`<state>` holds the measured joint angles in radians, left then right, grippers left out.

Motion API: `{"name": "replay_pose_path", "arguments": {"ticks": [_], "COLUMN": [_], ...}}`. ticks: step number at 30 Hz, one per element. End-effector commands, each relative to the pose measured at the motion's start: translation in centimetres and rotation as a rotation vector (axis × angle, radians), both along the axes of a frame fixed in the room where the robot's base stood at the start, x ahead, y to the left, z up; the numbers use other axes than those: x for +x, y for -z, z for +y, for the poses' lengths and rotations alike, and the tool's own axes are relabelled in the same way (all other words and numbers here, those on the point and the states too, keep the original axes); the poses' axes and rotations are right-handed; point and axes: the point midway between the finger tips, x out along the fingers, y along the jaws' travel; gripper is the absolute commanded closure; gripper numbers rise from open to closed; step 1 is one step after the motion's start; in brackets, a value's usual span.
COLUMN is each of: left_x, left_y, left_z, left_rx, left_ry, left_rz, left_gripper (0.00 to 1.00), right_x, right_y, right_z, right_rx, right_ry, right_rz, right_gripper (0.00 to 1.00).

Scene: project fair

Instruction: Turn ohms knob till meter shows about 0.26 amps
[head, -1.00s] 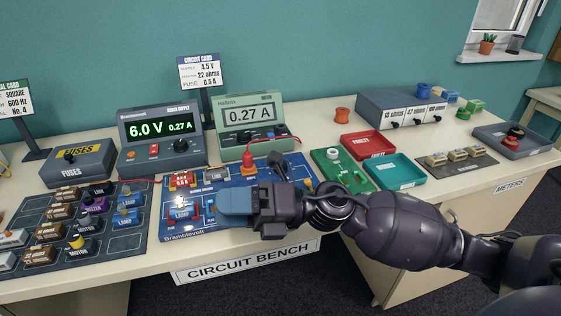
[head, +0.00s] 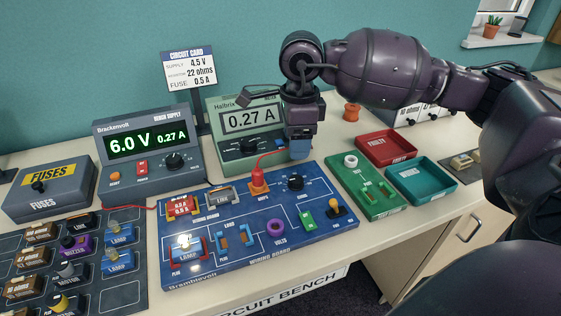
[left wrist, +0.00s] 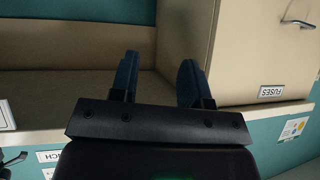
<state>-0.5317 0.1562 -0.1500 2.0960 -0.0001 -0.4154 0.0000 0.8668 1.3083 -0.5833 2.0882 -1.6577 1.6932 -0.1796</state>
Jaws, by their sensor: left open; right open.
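The green Halbrix meter (head: 245,128) stands behind the blue wiring board (head: 220,262), and its display reads 0.27 A. A black knob (head: 295,183) sits on the board's back right part; its label is too small to read, so I cannot tell whether it is the ohms knob. My right gripper (head: 299,150) points down above the board's back edge, just behind and above that knob. Its fingers overlap in this view, and it appears empty and apart from the knob. In the left wrist view, my left gripper (left wrist: 157,80) is open and empty.
The power supply (head: 150,150) reads 6.0 V and 0.27 A. The circuit card (head: 188,68) says 4.5 V, 22 ohms, 0.5 A. A red lead stands in the orange socket (head: 258,185) left of the knob. A green tester (head: 365,185) and red tray (head: 388,148) lie right.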

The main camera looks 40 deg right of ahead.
Motion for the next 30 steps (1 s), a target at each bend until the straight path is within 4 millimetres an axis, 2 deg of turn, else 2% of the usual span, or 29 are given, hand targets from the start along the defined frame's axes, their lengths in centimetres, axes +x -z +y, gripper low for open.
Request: {"name": "replay_pose_path", "arguments": {"ticks": [3,7,14,21,30], "left_x": [-0.3,-1.3,-1.8,-1.1,-1.2], "left_y": [0.1,0.9,2.0,1.7,1.9], "left_z": [0.0,0.1,0.0,-0.2,0.0], "left_rx": [-0.002,-0.004,-0.007,-0.009,-0.002], "left_ry": [-0.003,-0.012,-0.017,-0.011,-0.005], "left_rz": [0.005,0.029,0.051,0.037,0.041], "left_gripper": [0.57,0.57,0.57,0.57,0.57], "right_x": [0.0,0.0,0.0,0.0,0.0], "right_y": [0.0,1.2,5.2,8.8,10.5], "right_z": [-0.5,-0.4,-0.4,-0.3,-0.4], "right_rx": [-0.022,-0.019,-0.019,-0.016,-0.017], "right_ry": [0.003,0.003,0.002,0.002,0.002], "right_rz": [-0.001,0.002,0.005,0.003,-0.001], "right_gripper": [0.40,0.40,0.40,0.40,0.40]}}
